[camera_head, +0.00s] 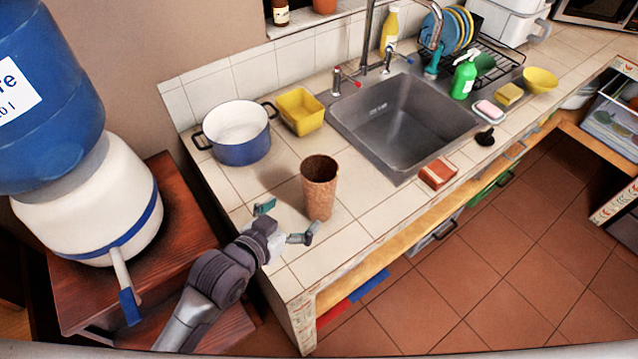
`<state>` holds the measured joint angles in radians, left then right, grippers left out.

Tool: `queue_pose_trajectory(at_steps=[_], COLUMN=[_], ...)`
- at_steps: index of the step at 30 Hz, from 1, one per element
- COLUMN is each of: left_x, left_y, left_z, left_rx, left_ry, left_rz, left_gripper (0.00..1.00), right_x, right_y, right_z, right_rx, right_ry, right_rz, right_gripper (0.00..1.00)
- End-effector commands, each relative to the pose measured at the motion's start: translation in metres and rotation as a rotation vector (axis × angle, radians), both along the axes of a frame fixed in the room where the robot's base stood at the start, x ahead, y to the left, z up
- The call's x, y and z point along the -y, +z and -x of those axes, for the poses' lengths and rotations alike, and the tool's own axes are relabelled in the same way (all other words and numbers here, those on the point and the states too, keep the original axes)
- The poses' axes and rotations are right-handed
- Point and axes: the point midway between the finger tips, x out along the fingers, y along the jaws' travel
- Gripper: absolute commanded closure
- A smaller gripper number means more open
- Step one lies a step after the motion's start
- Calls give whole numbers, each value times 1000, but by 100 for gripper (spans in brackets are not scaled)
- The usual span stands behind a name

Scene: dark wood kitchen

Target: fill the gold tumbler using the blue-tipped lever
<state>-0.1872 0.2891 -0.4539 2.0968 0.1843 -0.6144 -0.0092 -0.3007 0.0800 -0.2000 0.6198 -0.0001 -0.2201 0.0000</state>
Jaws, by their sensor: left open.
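The gold tumbler (318,190), a brown-gold speckled cup, stands upright and open-topped on the tiled counter near its front left end. My left gripper (287,220) is open and empty, with its fingers spread just in front and to the left of the tumbler, apart from it as far as I can tell. At the sink, one tap lever (345,80) has a red tip. A water dispenser (90,215) at left has a blue-tipped spout lever (130,306). My right gripper is not in view.
The steel sink (400,125) is empty. A blue-and-white pot (238,135) and a yellow bowl (300,112) stand behind the tumbler. A brick-red block (438,172) lies by the sink's front edge. Bare counter surrounds the tumbler.

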Motion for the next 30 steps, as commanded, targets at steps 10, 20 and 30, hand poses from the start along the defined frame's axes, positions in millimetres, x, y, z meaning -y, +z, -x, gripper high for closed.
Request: queue_pose_trajectory(at_steps=[10,20,30], left_x=[26,44,54], left_y=[-20,-33,-45], left_z=[-43,-67,-84], left_rx=[-1,-3,-2], left_ry=[1,2,1], left_rz=[-1,-2,-1], left_gripper=[0,0,0], right_x=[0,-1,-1], right_y=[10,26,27], right_z=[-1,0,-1], right_rx=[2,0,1], right_ry=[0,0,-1], right_rz=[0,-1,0], right_gripper=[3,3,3])
